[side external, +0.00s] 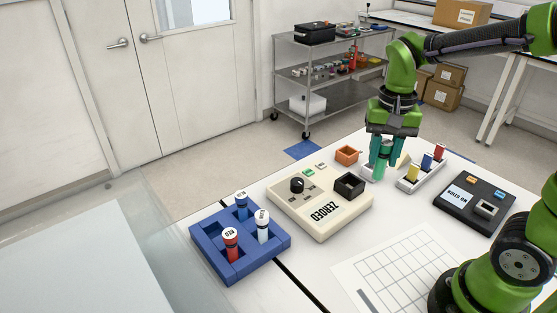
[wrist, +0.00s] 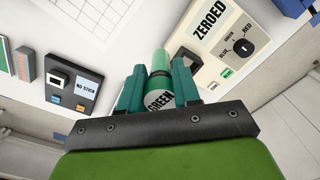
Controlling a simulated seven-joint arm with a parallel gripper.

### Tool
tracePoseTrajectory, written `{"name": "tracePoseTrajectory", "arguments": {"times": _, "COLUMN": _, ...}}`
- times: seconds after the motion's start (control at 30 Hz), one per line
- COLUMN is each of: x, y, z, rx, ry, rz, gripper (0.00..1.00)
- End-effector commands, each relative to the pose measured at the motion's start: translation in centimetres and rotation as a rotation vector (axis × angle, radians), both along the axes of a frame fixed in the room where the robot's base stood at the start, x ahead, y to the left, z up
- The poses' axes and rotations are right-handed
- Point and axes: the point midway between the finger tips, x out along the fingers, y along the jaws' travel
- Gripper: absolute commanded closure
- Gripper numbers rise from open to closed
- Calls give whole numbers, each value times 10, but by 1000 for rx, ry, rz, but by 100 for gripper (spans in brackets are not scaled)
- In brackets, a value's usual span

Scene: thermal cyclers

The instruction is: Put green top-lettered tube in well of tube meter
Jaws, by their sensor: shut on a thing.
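The green tube (wrist: 158,98) is between the fingers of my gripper (wrist: 158,88), its top lettered GREEN facing the wrist camera and its paler body pointing away. In the side view my gripper (side external: 382,152) is shut on it and points down, above or just beside a white holder (side external: 368,175); I cannot tell if the tube's lower end is clear of it. The tube meter (side external: 318,207) is a cream box reading ZEROED, with a dark square well (side external: 349,185), to the left of my gripper. It also shows in the wrist view (wrist: 205,68).
A white rack (side external: 420,180) with yellow, blue and red items stands right of my gripper. A black NO STICK device (side external: 472,205), an orange box (side external: 347,155) and a grid sheet (side external: 400,270) are nearby.

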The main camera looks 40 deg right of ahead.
Motion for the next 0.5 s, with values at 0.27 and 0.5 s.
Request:
{"name": "tracePoseTrajectory", "arguments": {"times": 0.27, "x": -68, "y": -6, "z": -48, "rx": 0, "ry": 3, "rz": 107, "gripper": 97}}
{"name": "tracePoseTrajectory", "arguments": {"times": 0.5, "x": -64, "y": -8, "z": -61, "rx": 0, "ry": 4, "rz": 184, "gripper": 97}}
